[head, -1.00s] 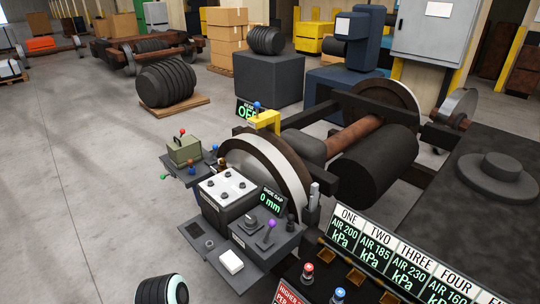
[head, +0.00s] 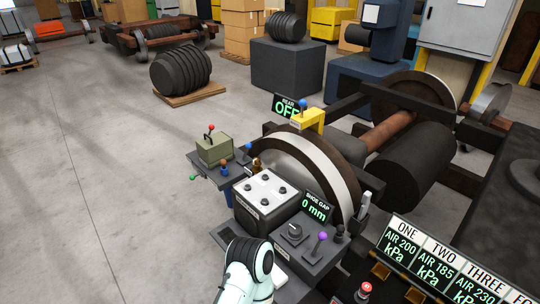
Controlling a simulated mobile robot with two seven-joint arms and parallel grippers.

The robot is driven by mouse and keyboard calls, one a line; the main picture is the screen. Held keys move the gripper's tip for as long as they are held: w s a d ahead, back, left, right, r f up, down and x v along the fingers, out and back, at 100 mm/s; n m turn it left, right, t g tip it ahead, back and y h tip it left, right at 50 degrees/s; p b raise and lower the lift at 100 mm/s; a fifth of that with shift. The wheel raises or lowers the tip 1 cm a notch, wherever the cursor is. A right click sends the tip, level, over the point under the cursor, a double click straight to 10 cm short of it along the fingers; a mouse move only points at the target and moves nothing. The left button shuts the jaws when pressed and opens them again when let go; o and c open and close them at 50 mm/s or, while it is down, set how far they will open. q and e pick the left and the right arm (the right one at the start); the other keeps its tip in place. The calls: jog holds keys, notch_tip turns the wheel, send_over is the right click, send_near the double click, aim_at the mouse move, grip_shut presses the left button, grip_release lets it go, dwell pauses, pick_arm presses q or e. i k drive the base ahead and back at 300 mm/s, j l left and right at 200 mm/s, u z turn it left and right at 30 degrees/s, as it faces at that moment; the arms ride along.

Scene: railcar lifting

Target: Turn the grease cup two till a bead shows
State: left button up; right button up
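I cannot make out which part is grease cup two. A small brass-coloured fitting (head: 256,165) stands beside the wheel, next to a blue knob (head: 249,149). A white-topped box (head: 262,205) with several dark knobs sits in front of the wheel (head: 312,160); its labels are too small to read. A pale arm link of mine with a dark ringed joint rises at the bottom centre, just in front of the box. Neither gripper's fingers show.
A panel (head: 318,206) reads "SHOE GAP 0 mm". An olive box (head: 215,150) with a red-topped lever stands left. Air gauges (head: 440,265) line the lower right. The floor at left is clear.

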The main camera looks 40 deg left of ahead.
aim_at(256, 162)
jog(key=j+z, duration=0.2)
jog(key=j, duration=0.35)
jog(key=k+j+z, duration=0.1)
jog(key=j+z, duration=0.15)
jog(key=j, duration=0.25)
jog(key=k+j, duration=0.1)
jog(key=j, duration=0.35)
jog(key=k+j+z, duration=0.1)
jog(key=j, duration=0.3)
jog(key=k+j, duration=0.1)
jog(key=j, duration=0.35)
jog(key=k+j+z, duration=0.1)
jog(key=j, duration=0.3)
jog(key=k+j+z, duration=0.1)
jog(key=j, duration=0.3)
